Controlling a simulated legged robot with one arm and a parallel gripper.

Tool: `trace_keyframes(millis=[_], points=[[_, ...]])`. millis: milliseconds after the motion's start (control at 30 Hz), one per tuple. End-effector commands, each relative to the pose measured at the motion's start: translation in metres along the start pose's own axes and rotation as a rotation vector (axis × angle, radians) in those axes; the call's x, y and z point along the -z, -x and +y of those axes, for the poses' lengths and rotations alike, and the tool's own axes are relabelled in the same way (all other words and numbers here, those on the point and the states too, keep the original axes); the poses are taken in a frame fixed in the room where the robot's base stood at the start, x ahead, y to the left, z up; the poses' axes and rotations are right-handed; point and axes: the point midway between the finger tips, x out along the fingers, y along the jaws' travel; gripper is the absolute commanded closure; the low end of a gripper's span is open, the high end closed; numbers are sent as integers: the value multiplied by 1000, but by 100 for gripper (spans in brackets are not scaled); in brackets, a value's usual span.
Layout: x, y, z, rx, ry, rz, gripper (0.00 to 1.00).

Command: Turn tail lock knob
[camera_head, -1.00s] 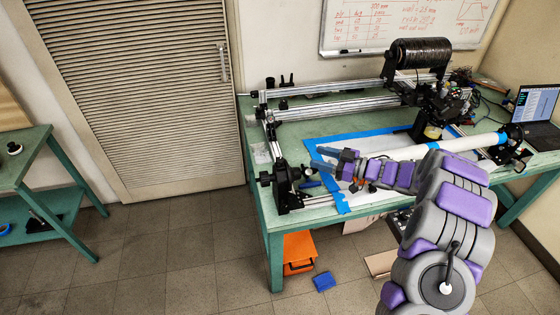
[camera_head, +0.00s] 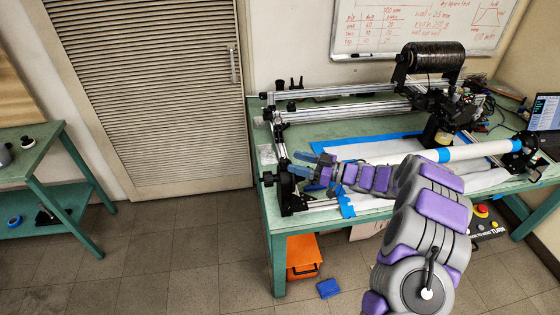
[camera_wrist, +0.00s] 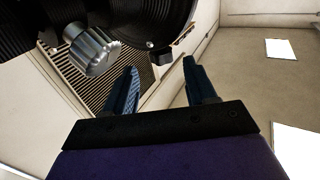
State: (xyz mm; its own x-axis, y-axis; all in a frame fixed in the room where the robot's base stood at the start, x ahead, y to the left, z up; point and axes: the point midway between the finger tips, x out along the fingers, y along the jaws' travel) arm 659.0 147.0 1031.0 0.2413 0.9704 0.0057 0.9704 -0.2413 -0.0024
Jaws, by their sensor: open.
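The silver knurled knob (camera_wrist: 92,52) shows in the wrist view at upper left. It sticks out of a round black housing (camera_wrist: 150,18). My gripper (camera_wrist: 160,64) is open and empty; the knob is to the left of the left finger, apart from it in the picture. In the head view my gripper (camera_head: 304,164) is at the black end unit (camera_head: 287,192) on the left end of the winding machine. A dark round handwheel (camera_head: 268,179) sits on the outer side of that unit. The silver knob cannot be made out in the head view.
The green table (camera_head: 278,238) carries the machine's rails (camera_head: 345,92) and a white tube (camera_head: 465,153) with blue bands. An orange bin (camera_head: 302,257) is under the table and a blue block (camera_head: 328,288) lies on the floor.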

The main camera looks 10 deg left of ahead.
Motion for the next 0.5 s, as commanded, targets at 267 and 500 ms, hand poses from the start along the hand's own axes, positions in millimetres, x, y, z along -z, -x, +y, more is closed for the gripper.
trace_keyframes(millis=[267, 500], points=[[-3, -52, -3, 4, 2, -7, 44], [-2, -64, -2, 2, 0, -4, 44]])
